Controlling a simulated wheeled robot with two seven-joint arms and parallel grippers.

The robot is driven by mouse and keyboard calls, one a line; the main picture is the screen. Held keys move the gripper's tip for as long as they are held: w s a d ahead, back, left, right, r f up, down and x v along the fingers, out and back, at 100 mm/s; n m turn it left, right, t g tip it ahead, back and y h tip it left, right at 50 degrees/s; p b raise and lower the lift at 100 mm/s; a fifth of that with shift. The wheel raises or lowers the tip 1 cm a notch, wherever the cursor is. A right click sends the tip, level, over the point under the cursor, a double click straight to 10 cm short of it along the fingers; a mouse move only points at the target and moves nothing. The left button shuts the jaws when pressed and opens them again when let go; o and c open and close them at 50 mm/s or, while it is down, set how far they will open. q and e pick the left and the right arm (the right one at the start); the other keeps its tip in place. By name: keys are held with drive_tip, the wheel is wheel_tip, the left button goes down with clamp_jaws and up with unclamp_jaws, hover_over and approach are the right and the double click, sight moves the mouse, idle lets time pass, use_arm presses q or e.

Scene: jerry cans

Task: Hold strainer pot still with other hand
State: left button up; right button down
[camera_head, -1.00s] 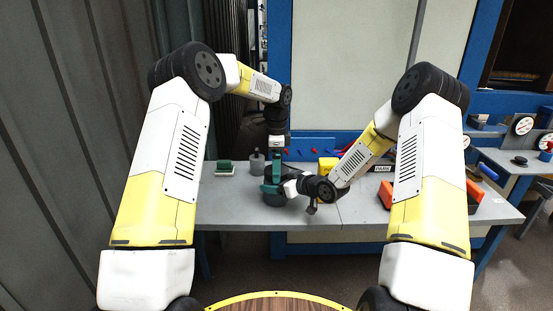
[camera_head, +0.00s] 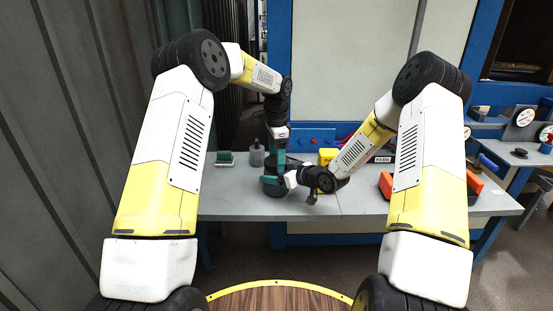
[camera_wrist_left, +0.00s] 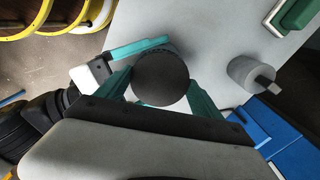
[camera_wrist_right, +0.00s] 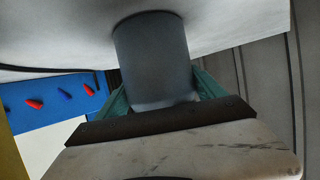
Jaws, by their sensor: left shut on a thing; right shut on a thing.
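The strainer pot (camera_head: 277,189) is a dark grey cylinder standing upright on the grey workbench. My left gripper (camera_head: 280,163) points down from above, shut on its top; in the left wrist view the teal fingers flank the round dark top (camera_wrist_left: 161,79). My right gripper (camera_head: 273,180) comes in from the right, shut on the pot's side. In the right wrist view the grey cylinder wall (camera_wrist_right: 152,55) sits between its teal fingers. A teal finger of the right gripper (camera_wrist_left: 138,48) shows beside the dark top in the left wrist view. The grippers partly hide the pot.
On the workbench (camera_head: 240,205), a grey canister (camera_head: 257,155) and a green-and-white block (camera_head: 224,158) stand left of the pot. A yellow box (camera_head: 327,156) is behind my right arm, and orange bins (camera_head: 386,185) are further right. The front left of the bench is clear.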

use_arm(q)
drive_tip(key=o, duration=1.5)
drive_tip(key=shift+o, duration=0.2)
drive_tip(key=shift+r, duration=0.1)
drive_tip(key=shift+r, duration=2.2)
drive_tip(key=shift+c, duration=0.4)
drive_tip(key=shift+d+r+m, duration=0.1)
drive_tip(key=shift+r+m, duration=0.45)
drive_tip(key=shift+m, duration=0.05)
drive_tip(key=shift+r+m, duration=0.9)
drive_tip(key=shift+r, duration=0.05)
drive_tip(key=shift+f, duration=3.8)
